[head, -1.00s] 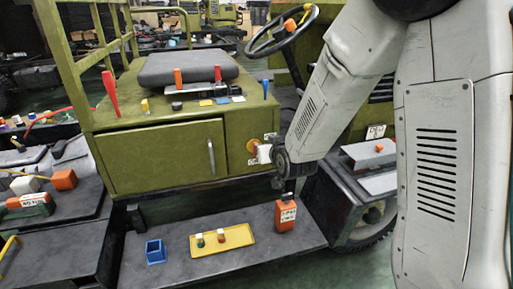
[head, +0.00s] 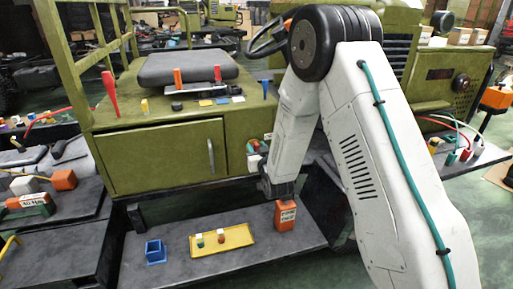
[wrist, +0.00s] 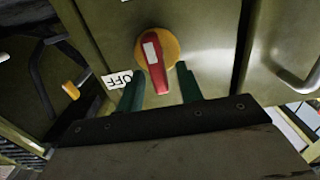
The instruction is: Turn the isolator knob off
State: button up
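The isolator knob (wrist: 154,62) is a red handle with a white mark on a round yellow plate, on the green cabinet face. In the wrist view its handle runs nearly straight up and down, slightly slanted. A white OFF label (wrist: 117,79) sits at its lower left. My gripper (wrist: 160,88) is open, with one green finger on each side of the handle's lower end and visible gaps beside it. Whether a finger touches the knob I cannot tell. In the head view the knob (head: 252,146) is small and partly hidden by my gripper.
A cabinet door with a metal handle (head: 211,157) is left of the knob. A steering wheel (head: 268,41) is above, close to my arm.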

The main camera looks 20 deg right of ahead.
jog(key=shift+w, duration=0.4)
grip_shut()
